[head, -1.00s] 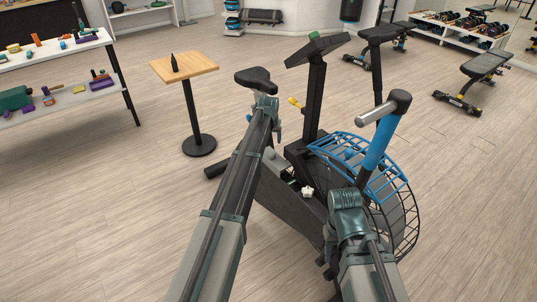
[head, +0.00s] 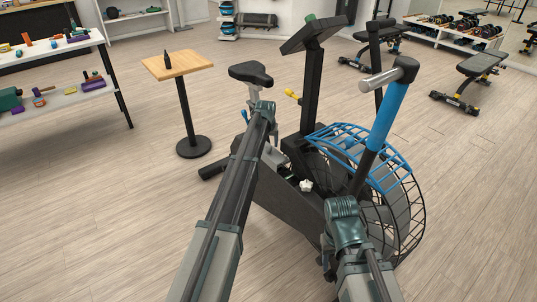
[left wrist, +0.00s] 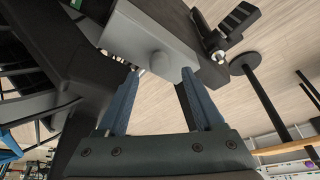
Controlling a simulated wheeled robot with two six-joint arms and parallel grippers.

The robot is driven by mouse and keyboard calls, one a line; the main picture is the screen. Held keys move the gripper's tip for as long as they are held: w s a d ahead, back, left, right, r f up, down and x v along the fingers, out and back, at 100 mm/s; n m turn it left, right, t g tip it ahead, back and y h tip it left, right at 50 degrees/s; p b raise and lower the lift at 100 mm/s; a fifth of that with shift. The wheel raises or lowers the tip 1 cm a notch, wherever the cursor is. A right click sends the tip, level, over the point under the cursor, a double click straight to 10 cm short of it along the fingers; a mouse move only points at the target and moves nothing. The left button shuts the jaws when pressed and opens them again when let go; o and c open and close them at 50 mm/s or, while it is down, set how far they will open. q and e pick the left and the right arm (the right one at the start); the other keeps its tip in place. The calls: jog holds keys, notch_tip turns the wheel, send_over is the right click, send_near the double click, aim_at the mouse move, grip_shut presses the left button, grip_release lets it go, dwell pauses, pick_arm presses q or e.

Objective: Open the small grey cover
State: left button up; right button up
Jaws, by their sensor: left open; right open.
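The small grey cover (left wrist: 152,42) is a pale grey box-shaped piece with a round knob, seen at the top of the left wrist view. In the head view a grey part of it (head: 273,157) shows low on the exercise bike, partly hidden by my left arm. My left gripper (left wrist: 160,72) is open and empty, with its two fingertips to either side of the knob and just short of it. Whether they touch the cover I cannot tell. My right arm shows at the lower right of the head view; its gripper is hidden.
The bike has a black seat (head: 250,73), a blue handle lever (head: 388,115) and a blue-and-black fan cage (head: 400,195) near my right arm. A small round-based table (head: 178,65) stands at the left. Open floor lies around.

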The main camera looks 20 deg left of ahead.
aim_at(269, 147)
pick_arm(q)
jog(key=b+x, duration=0.2)
jog(key=x, duration=0.2)
jog(key=shift+f+b, duration=0.1)
jog(key=shift+b, duration=0.3)
pick_arm(e)
notch_tip(269, 147, down, 4)
jog(key=shift+r, duration=0.1)
pick_arm(q)
grip_shut()
dwell(0.7)
